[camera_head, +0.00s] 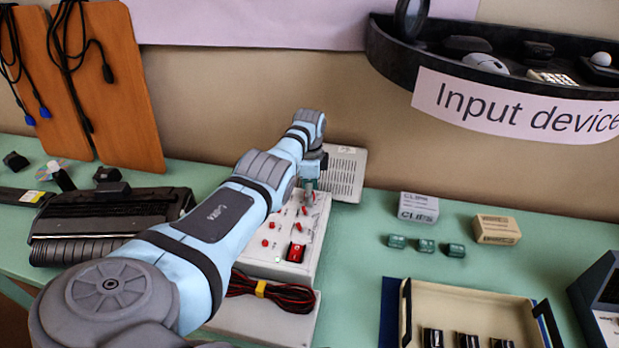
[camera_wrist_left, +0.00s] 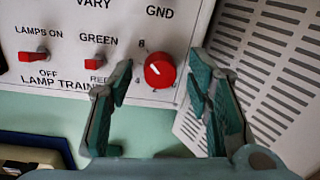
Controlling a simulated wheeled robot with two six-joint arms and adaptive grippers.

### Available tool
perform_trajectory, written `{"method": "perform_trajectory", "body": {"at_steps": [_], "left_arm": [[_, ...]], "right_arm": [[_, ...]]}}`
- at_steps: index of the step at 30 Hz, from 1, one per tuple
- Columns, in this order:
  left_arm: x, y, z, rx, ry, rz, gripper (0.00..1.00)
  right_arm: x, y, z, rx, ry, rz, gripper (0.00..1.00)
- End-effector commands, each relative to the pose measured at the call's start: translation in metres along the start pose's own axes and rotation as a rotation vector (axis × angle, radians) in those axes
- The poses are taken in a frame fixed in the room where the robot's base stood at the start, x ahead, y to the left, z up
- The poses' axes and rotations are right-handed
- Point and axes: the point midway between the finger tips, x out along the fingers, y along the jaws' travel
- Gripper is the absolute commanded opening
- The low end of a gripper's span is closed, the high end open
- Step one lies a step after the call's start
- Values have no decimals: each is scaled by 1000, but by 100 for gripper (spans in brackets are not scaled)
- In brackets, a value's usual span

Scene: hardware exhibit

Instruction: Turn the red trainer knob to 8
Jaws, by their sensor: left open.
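The red trainer knob (camera_wrist_left: 159,70) is round, with a small pale mark on its face, and sits on the white lamp trainer panel (camera_wrist_left: 150,18). A small figure, apparently an 8, is printed up and left of it. My left gripper (camera_wrist_left: 153,76) is open, its two green-padded fingers on either side of the knob, with visible gaps. Whether the fingertips reach the knob's depth I cannot tell. In the head view the left gripper (camera_head: 311,184) hangs over the far end of the white trainer box (camera_head: 262,255); I cannot make out the knob there. My right gripper is not in view.
Red toggle switches (camera_wrist_left: 91,63) stand left of the knob. A grey slotted unit (camera_head: 345,172) lies just behind the trainer. Coiled red and black leads (camera_head: 275,290) lie in front. Small boxes (camera_head: 418,207) and a cream tray (camera_head: 470,297) are at right.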

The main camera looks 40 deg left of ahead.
Motion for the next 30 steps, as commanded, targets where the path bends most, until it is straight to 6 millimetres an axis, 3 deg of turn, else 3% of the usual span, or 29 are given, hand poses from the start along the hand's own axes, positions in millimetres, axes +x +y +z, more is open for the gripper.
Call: {"method": "perform_trajectory", "body": {"at_steps": [5,12,16,20,30], "left_arm": [[-20,-2,0,0,1,-5,46],[-86,-1,-1,1,2,-5,46],[-111,-1,0,0,1,-2,46],[-119,0,0,0,0,0,46],[-119,0,0,0,0,0,46]], "right_arm": [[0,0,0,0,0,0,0],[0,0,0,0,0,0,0],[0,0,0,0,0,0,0],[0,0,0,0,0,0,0],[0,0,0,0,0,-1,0]]}}
